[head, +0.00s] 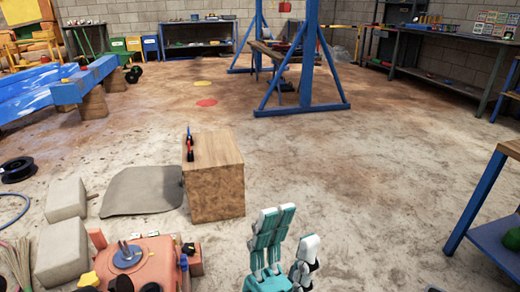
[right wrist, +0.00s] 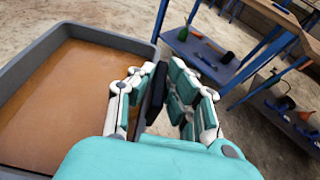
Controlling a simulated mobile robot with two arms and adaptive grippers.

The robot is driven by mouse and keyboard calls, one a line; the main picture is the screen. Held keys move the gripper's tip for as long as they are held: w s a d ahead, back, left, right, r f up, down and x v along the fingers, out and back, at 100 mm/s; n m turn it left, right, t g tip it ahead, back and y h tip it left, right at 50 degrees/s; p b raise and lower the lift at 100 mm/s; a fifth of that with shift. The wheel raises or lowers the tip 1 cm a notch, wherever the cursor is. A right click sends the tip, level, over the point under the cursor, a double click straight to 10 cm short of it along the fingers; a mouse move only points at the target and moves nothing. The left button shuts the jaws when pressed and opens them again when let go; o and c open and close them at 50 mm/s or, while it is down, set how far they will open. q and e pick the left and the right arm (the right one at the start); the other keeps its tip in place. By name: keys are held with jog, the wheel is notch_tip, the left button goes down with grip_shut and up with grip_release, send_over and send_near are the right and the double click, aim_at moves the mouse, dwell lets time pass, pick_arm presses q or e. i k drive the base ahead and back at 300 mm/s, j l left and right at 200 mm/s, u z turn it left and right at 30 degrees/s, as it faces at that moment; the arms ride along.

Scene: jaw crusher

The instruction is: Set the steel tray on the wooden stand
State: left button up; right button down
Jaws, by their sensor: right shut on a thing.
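The steel tray (right wrist: 20,68), grey-walled with an orange-brown floor, fills the left of the right wrist view. My right gripper (right wrist: 160,92) is shut at the tray's right side, with a dark upright piece between its fingers that appears to be part of the tray. The tray and right gripper are not in the head view. The wooden stand (head: 218,185), a block-like box, stands on the floor left of centre in the head view. My left gripper (head: 286,240) is at the bottom centre, in front and to the right of the stand, with its fingers apart and empty.
A small red, black and blue object (head: 190,147) is on the stand's top left edge. A grey mat (head: 142,191), pale blocks (head: 66,199) and an orange machine part (head: 140,262) lie to the left. A blue-legged bench (head: 470,205) stands right. Floor between is clear.

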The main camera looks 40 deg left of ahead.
aim_at(214, 148)
jog(key=i+l+u, duration=0.1)
jog(key=i+l, duration=0.45)
jog(key=i+l+u, duration=0.1)
jog(key=i+l, duration=0.45)
jog(key=l, duration=0.2)
jog(key=i+j+u, duration=0.2)
jog(key=u, duration=0.2)
jog(key=i+j+u, duration=0.1)
jog(key=i+u, duration=0.75)
jog(key=i+l+u, duration=0.1)
jog(key=i+u, duration=0.15)
jog(key=u, duration=0.15)
jog(key=i+l+u, duration=0.2)
jog(key=i+u, duration=0.2)
jog(key=i+j+u, duration=0.15)
jog(key=u, duration=0.25)
jog(key=i+u, duration=0.8)
jog(key=k+l, duration=0.05)
jog(key=k, duration=0.1)
